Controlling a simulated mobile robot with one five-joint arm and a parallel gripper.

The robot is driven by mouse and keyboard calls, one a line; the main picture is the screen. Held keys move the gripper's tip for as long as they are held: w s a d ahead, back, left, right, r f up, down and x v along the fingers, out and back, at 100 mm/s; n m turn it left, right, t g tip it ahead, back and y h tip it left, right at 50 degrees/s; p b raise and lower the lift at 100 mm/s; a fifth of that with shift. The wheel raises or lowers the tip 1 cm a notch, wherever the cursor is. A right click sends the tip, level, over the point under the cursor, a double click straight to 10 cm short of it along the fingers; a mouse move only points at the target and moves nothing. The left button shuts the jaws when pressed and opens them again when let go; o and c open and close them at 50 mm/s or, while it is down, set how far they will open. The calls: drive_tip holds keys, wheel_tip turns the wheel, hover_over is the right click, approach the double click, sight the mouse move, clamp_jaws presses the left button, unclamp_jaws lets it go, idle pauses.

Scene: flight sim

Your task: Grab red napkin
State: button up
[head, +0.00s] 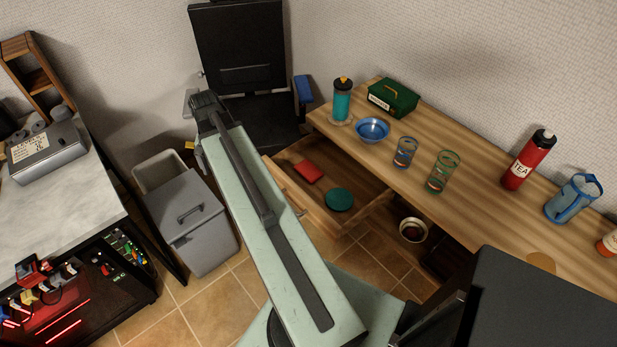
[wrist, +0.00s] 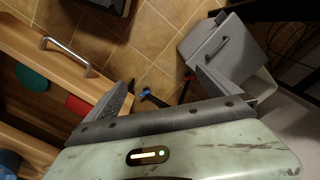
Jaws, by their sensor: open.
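The red napkin (head: 308,172) lies flat and folded in the open wooden drawer (head: 280,186) under the long wooden counter. A dark teal round item (head: 339,199) lies in the same drawer, to the right of the napkin. In the wrist view the napkin (wrist: 79,105) shows in the drawer at the left, partly cut off by my gripper. My gripper (wrist: 163,77) is open and empty, its two fingers spread above the tiled floor. In the head view my arm reaches up left past the drawer, and its end is left of the napkin, apart from it.
A grey lidded bin (head: 198,225) stands on the floor left of my arm. The counter (head: 470,210) holds a blue bowl (head: 373,129), glasses, a green box (head: 393,97) and a red tea bottle (head: 528,160). A black chair (head: 240,50) stands behind my arm.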

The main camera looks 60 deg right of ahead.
drive_tip(key=s+d+f+m+b, duration=0.25)
drive_tip(key=s+d+m, duration=0.5)
drive_tip(key=d, duration=0.65)
drive_tip(key=m, duration=0.3)
hover_over(309, 170)
drive_tip(key=shift+a+f+b, duration=0.2)
drive_tip(key=shift+f+b, duration=0.1)
drive_tip(key=shift+f, duration=0.55)
drive_tip(key=f+b, duration=0.8)
drive_tip(key=shift+w+d, duration=0.1)
drive_tip(key=shift+d, duration=0.1)
drive_tip(key=shift+r, duration=0.15)
drive_tip(key=c, duration=1.1)
drive_tip(key=shift+o, duration=0.2)
wheel_tip(309, 170, up, 10)
drive_tip(key=p, duration=1)
drive_tip(key=shift+p, duration=0.3)
